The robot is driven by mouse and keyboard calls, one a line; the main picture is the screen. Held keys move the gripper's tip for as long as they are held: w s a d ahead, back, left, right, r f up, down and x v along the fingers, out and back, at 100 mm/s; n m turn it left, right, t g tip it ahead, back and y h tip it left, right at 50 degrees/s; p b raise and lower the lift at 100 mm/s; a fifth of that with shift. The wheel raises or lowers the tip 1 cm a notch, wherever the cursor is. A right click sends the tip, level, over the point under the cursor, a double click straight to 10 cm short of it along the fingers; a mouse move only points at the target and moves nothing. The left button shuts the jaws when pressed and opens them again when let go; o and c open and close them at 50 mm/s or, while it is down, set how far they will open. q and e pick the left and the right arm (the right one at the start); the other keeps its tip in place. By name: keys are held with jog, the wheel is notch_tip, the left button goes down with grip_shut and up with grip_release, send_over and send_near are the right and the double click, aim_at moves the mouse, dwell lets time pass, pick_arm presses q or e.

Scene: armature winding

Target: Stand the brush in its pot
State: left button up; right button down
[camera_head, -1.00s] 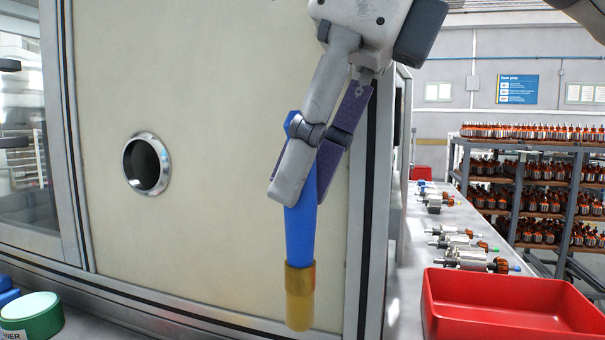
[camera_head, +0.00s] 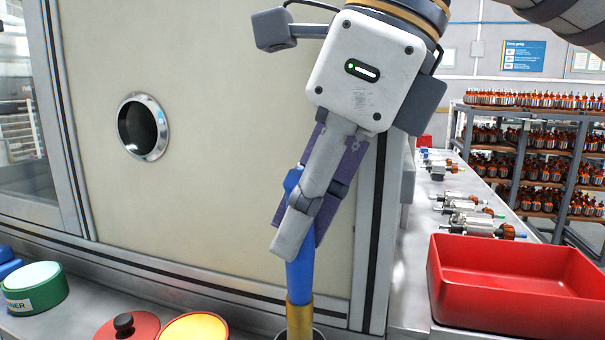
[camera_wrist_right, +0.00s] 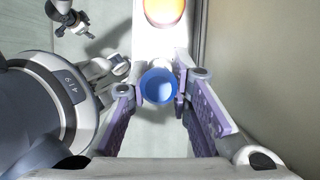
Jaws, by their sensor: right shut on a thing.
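The brush (camera_head: 300,262) has a blue handle and a gold ferrule. It hangs nearly upright, bristle end down, in the head view. My right gripper (camera_head: 293,215) is shut on the handle near its upper end. In the right wrist view the round blue handle end of the brush (camera_wrist_right: 158,86) sits between the fingers of my right gripper (camera_wrist_right: 157,97). At the bottom edge of the head view a dark rim, perhaps the pot's (camera_head: 319,335), shows beside the brush's lower end. The bristles are at or below the picture's edge. I cannot tell whether they are inside the rim.
A red lid with a black knob (camera_head: 125,325) and a yellow-topped round container (camera_head: 193,328) stand left of the brush. A green tin (camera_head: 36,290) is farther left. A red tray (camera_head: 520,285) is at right. A cream cabinet panel (camera_head: 230,130) rises close behind.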

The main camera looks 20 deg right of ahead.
aim_at(302, 297)
jog(key=shift+f, duration=2.15)
jog(key=c, duration=1.4)
grip_release()
jog(key=shift+o, duration=0.2)
jog(key=v, duration=1.2)
